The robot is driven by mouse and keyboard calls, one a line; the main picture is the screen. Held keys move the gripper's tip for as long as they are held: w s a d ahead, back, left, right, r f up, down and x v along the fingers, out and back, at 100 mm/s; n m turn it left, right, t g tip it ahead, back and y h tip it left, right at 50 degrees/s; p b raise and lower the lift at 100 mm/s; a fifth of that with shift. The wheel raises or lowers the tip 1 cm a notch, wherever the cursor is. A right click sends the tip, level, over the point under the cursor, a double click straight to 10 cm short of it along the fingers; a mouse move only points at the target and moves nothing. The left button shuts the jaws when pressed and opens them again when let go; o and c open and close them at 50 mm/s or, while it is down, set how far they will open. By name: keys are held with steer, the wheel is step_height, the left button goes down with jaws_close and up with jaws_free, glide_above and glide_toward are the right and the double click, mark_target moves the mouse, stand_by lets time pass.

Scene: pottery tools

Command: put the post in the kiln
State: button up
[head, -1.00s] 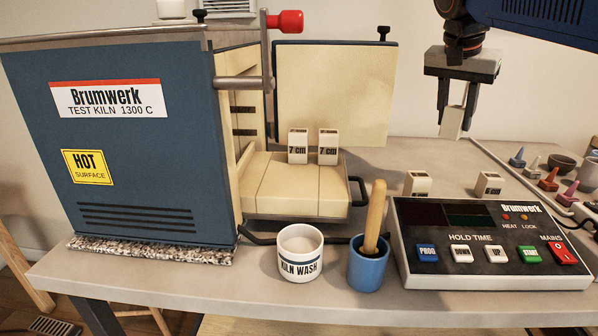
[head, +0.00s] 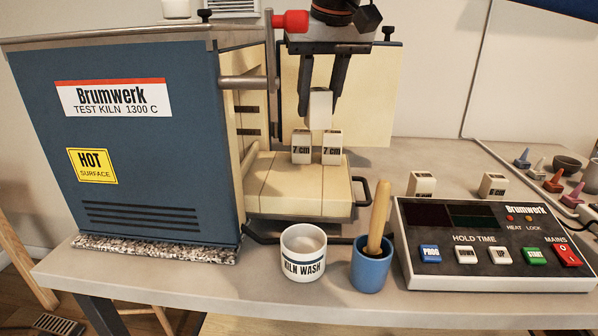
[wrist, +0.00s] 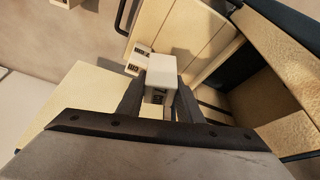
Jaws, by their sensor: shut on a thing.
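My gripper (head: 322,98) is shut on a white post (head: 320,106) and holds it upright above the kiln's pulled-out shelf (head: 270,190). The held post also shows between the fingers in the wrist view (wrist: 161,72). Two posts marked 7 cm, a left one (head: 301,148) and a right one (head: 332,148), stand side by side on the shelf, just below or in front of the held post. I cannot tell the exact gap. The blue kiln (head: 150,150) is at the left, with its pale door (head: 368,100) swung open behind my gripper.
Two more posts, one (head: 421,184) and another (head: 493,185), stand behind the control box (head: 490,245). A kiln wash cup (head: 303,262) and a blue cup (head: 371,272) with a wooden handle stand in front. A red-knobbed lever (head: 290,22) is close left of my gripper.

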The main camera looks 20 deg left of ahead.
steer(key=shift+s+a+n, duration=0.3)
steer(key=shift+s+a, duration=0.25)
steer(key=shift+s, duration=0.15)
glide_above(304, 171)
steer(key=s+d, duration=0.2)
steer(key=shift+w+a+f, duration=0.1)
steer(key=shift+a+f, duration=0.05)
steer(key=shift+f, duration=2.3)
steer(key=shift+a+f, duration=0.1)
steer(key=shift+f, duration=2.3)
steer(key=o, duration=1.1)
steer(key=shift+f, duration=0.15)
steer(key=shift+o, duration=0.2)
steer(key=v, duration=0.7)
steer(key=shift+r, duration=0.35)
steer(key=shift+d, duration=0.15)
